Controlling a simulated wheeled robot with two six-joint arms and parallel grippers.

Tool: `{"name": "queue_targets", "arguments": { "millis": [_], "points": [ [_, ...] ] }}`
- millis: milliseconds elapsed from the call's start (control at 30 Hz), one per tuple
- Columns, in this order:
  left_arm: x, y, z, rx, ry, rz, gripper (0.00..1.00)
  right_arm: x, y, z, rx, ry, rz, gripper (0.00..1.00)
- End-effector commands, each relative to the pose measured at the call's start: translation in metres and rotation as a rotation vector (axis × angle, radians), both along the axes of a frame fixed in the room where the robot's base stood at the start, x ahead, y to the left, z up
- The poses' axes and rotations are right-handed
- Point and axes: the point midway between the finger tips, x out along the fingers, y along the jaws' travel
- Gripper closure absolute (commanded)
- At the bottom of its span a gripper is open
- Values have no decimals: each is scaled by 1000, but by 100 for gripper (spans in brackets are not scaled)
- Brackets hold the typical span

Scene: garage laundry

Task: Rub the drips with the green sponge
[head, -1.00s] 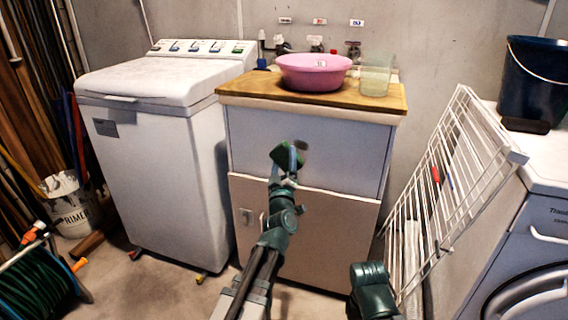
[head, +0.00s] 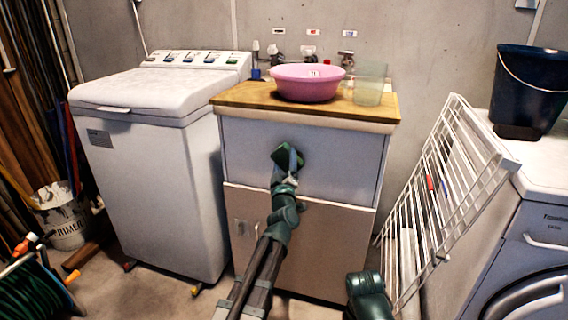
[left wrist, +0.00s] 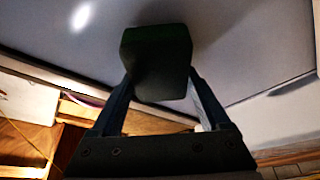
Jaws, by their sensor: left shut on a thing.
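My left gripper (head: 290,174) is shut on the green sponge (head: 287,156) at the cabinet's pale upper front panel (head: 345,162). In the left wrist view the sponge (left wrist: 157,62) is a dark green block between the two fingers, up close to the panel (left wrist: 250,45). I cannot tell whether it touches the panel. A dark patch shows at the sponge's edge in the head view; I cannot tell whether it is drips or shadow. No other drips are clear. Part of my right arm shows at the bottom, but its gripper is out of view.
A pink basin (head: 307,84) and a clear greenish cup (head: 369,85) stand on the wooden worktop (head: 235,96). A white washer (head: 155,170) stands left. A white drying rack (head: 440,200) leans at right, by a machine bearing a dark bucket (head: 525,90).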

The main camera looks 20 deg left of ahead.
Motion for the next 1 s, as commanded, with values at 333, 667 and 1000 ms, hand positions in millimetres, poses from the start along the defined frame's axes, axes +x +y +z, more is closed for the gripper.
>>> {"name": "queue_targets", "arguments": {
  "millis": [333, 667, 1000],
  "points": [
    [0, 0, 0, 0, 0, 0, 65, 0, 0, 0, 0, 0, 0, 56],
    [6, 0, 0, 0, 0, 0, 65, 0, 0, 0, 0, 0, 0, 56],
    [12, 0, 0, 0, 0, 0, 65, 0, 0, 0, 0, 0, 0, 56]
  ]
}}
